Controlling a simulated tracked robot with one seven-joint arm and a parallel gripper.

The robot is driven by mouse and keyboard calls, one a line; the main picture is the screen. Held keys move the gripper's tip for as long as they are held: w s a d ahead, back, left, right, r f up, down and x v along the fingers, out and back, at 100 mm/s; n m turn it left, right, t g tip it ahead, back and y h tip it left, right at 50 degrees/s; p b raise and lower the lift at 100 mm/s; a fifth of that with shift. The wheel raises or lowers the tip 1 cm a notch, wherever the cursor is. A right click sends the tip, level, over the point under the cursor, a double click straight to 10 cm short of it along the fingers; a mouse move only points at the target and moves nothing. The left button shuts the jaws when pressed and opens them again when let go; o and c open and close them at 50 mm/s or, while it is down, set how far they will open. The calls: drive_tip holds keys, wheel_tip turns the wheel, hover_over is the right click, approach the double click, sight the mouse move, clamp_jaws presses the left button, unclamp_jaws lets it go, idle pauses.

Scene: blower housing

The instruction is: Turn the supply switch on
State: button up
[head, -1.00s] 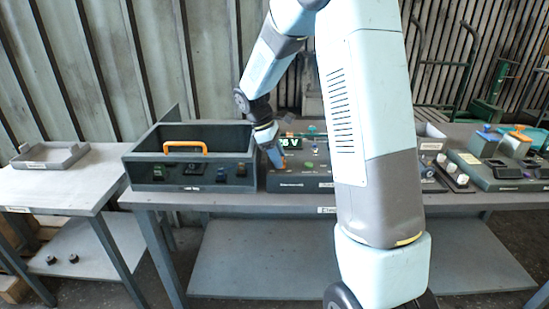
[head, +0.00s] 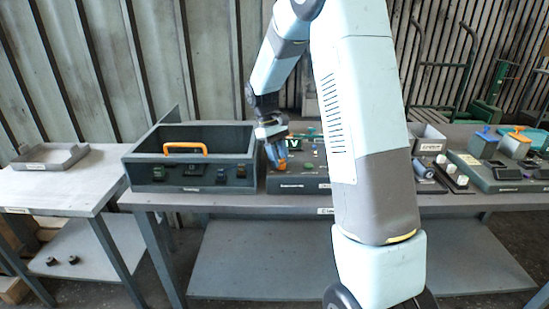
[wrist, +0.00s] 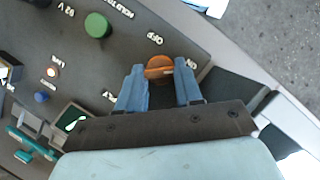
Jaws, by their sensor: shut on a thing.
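The supply switch, an orange knob (wrist: 158,66), sits on the dark control panel (wrist: 185,30) beside a printed "OFF" mark. It also shows as an orange spot (head: 282,164) below my gripper in the head view. My gripper (wrist: 159,74) has its two blue fingers on either side of the knob and is shut on it. In the head view my gripper (head: 276,152) is over the left part of the panel.
A green button (wrist: 97,25), a lit lamp (wrist: 54,72) and a blue button (wrist: 41,98) are on the same panel. An open grey box with an orange handle (head: 184,145) stands left of it. Other boxes stand at the right.

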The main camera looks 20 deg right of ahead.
drive_tip(key=shift+w+d, duration=0.15)
drive_tip(key=shift+d, duration=0.1)
drive_tip(key=o, duration=1)
drive_tip(key=shift+a, duration=0.1)
drive_tip(key=shift+o, duration=0.2)
drive_tip(key=v, duration=1.3)
drive_tip(key=shift+w+r, duration=0.2)
drive_tip(key=shift+r, duration=0.1)
drive_tip(key=shift+s, duration=0.1)
